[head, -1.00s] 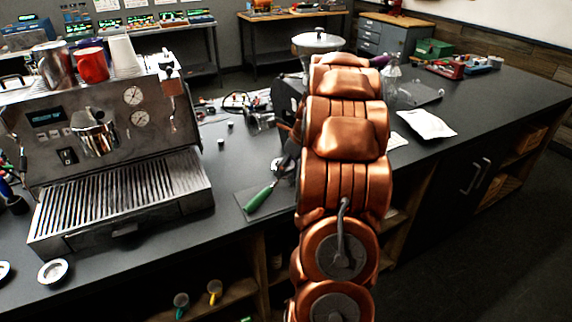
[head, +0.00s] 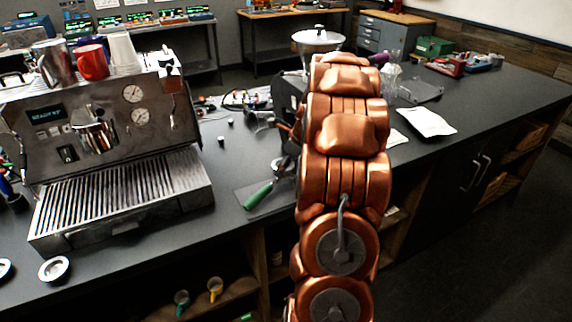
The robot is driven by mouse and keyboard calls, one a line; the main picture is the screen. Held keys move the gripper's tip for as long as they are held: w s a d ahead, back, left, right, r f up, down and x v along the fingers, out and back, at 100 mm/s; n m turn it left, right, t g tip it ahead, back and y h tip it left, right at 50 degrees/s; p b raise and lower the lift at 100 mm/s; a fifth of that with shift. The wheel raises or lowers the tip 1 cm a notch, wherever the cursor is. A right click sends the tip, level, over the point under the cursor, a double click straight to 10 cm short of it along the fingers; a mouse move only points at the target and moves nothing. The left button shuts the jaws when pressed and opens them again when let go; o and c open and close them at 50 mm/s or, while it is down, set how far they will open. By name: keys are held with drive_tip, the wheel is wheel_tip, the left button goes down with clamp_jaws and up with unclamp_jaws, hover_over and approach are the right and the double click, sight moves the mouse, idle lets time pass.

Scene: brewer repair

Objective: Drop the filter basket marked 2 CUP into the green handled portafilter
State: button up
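The green handled portafilter shows by its green handle (head: 258,195), which lies on a dark mat (head: 272,203) on the counter, left of my copper arm. Its head end is dark and partly covered by my arm. A small round metal piece with a pale rim (head: 54,269) sits at the counter's front left, and a similar one (head: 4,268) is cut by the left edge. No 2 CUP marking is legible on either, so I cannot tell which basket is which. My gripper is hidden behind my arm.
The espresso machine (head: 110,130) with its slatted drip tray (head: 125,192) fills the left. A grinder (head: 317,42) stands behind my arm. A white packet (head: 427,121) lies to the right. The counter right of it has free room. Small loose parts lie behind the mat.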

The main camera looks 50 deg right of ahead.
drive_tip(key=shift+f, duration=0.4)
idle(0.8)
drive_tip(key=o, duration=1.2)
drive_tip(key=shift+r+p, duration=2.55)
drive_tip(key=shift+r, duration=0.95)
